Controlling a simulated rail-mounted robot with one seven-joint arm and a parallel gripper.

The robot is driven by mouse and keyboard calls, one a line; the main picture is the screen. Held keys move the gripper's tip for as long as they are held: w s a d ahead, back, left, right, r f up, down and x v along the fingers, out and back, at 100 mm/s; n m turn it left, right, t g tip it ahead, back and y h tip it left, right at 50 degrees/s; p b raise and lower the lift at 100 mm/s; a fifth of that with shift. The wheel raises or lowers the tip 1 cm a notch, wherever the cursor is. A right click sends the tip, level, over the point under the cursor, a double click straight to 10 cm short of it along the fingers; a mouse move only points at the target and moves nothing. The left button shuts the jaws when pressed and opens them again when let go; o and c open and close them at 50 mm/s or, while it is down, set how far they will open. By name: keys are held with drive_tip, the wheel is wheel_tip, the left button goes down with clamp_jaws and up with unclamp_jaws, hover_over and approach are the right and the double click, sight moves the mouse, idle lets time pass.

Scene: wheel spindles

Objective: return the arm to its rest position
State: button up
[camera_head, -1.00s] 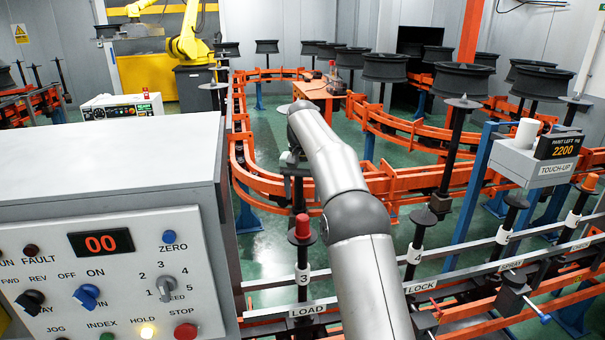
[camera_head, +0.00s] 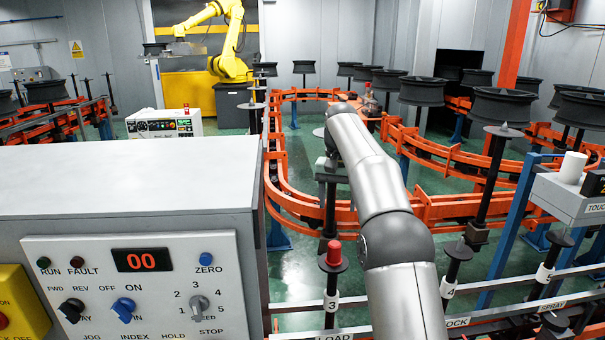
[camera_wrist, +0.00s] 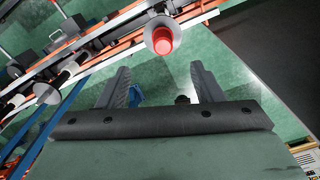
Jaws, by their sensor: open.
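My arm (camera_head: 390,225) reaches up and away from the bottom of the head view, bent at a dark joint. Its far end hangs above the floor beyond the red-capped spindle. My gripper shows clearly in the wrist view (camera_wrist: 163,85), with its two dark fingers spread apart and nothing between them. In the head view the fingers are hard to make out against the dark parts under the arm's end. The red cap (camera_head: 334,253) on spindle 3 stands upright just left of my forearm. It also shows in the wrist view (camera_wrist: 162,41), beyond the fingertips and not touching them.
A grey control cabinet (camera_head: 130,185) with knobs and a "00" display fills the left. An orange conveyor rail (camera_head: 290,205) curves behind my arm, with black wheels (camera_head: 502,105) on spindles at right. A yellow robot (camera_head: 228,65) stands at the back. Green floor shows between.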

drive_tip(key=s+f+n+b, duration=0.2)
drive_tip(key=s+f, duration=0.1)
drive_tip(key=s, duration=1.6)
drive_tip(key=s+f, duration=0.4)
drive_tip(key=s, duration=0.3)
drive_tip(key=s+f+n, duration=0.1)
drive_tip(key=s+f, duration=0.4)
drive_tip(key=s, duration=0.3)
drive_tip(key=s+f+b, duration=0.1)
drive_tip(key=s+f, duration=0.3)
drive_tip(key=s, duration=0.4)
drive_tip(key=shift+s+d+f+n+t, duration=0.15)
drive_tip(key=shift+f+n+t, duration=0.15)
drive_tip(key=shift+f+t, duration=0.1)
